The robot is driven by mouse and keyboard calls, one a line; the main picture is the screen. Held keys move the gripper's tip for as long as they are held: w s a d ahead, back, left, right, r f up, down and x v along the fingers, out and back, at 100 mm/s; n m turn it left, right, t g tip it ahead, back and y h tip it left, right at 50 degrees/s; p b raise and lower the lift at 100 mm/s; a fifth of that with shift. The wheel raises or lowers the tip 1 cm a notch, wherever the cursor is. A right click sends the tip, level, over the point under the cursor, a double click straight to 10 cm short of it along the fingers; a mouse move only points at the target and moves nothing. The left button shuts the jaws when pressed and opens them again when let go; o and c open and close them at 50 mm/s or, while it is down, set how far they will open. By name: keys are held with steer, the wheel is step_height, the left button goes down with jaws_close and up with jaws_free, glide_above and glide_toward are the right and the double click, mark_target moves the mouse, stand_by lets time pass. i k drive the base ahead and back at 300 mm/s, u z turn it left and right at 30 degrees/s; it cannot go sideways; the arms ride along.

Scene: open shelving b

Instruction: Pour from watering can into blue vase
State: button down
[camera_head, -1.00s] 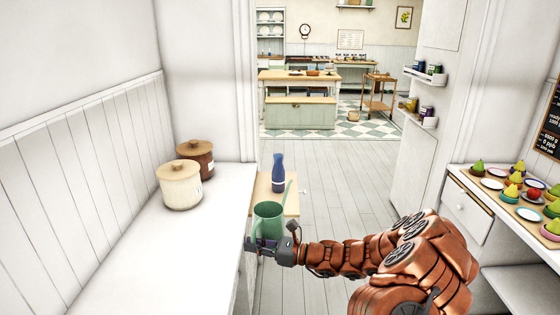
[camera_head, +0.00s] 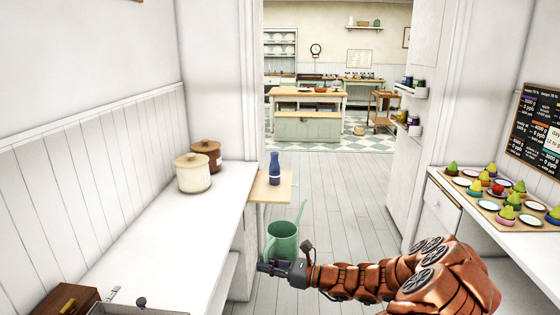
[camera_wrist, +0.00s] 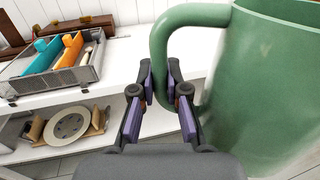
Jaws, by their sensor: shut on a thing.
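The green watering can (camera_head: 283,243) is held upright in my gripper (camera_head: 270,266), in front of the left counter's end. In the wrist view the can (camera_wrist: 265,80) fills the right side, and my gripper (camera_wrist: 163,95) is shut on its handle (camera_wrist: 160,55). Its thin spout (camera_head: 300,213) points up and away. The blue vase (camera_head: 275,168) stands upright on a small wooden shelf (camera_head: 283,187) at the far end of the left counter. The can is nearer to me than the vase and apart from it. The inside of the can is hidden.
Two lidded canisters (camera_head: 193,173) stand on the white left counter (camera_head: 160,225). A wire tray (camera_wrist: 58,72) with colourful items sits on it, above a lower shelf with a plate (camera_wrist: 70,127). The right counter holds several plates with pears (camera_head: 508,213). The floor between is clear.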

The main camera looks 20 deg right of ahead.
mark_target(274, 166)
steer(key=k, duration=0.5)
steer(key=z, duration=1.35)
steer(key=i, duration=3.4)
steer(key=u, duration=1.4)
